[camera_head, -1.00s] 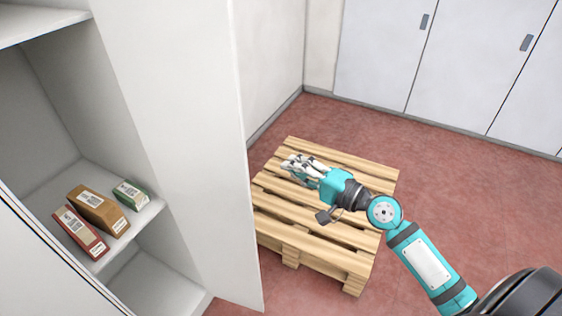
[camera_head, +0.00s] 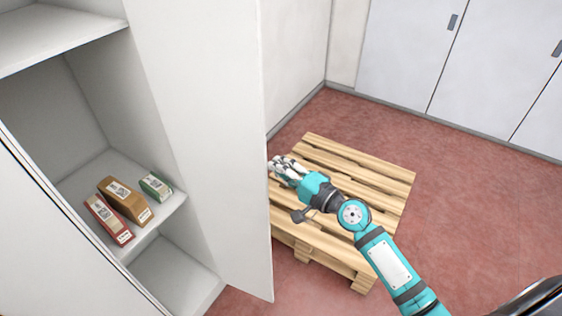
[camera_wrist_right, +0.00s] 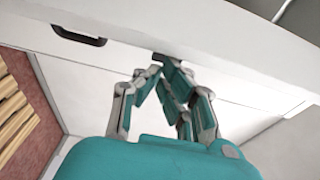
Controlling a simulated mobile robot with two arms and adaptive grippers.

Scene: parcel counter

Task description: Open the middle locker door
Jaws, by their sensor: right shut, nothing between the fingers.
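The middle locker door (camera_head: 205,130), a tall white panel, stands swung wide open, with its inner face showing in the head view. The open compartment (camera_head: 80,110) is to its left. My right gripper (camera_head: 273,165) is just right of the door's free edge, toward its outer side, shut and empty. In the wrist view its fingers (camera_wrist_right: 158,75) converge close to a white panel (camera_wrist_right: 190,40) with a dark handle (camera_wrist_right: 79,35). I cannot tell whether the fingertips touch the panel. My left gripper is out of view.
A red parcel (camera_head: 108,220), a brown parcel (camera_head: 125,201) and a green parcel (camera_head: 155,186) lie on the locker shelf (camera_head: 172,207). A wooden pallet (camera_head: 345,165) is on the red floor below my right arm. White cabinets (camera_head: 410,60) line the back. The floor at right is clear.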

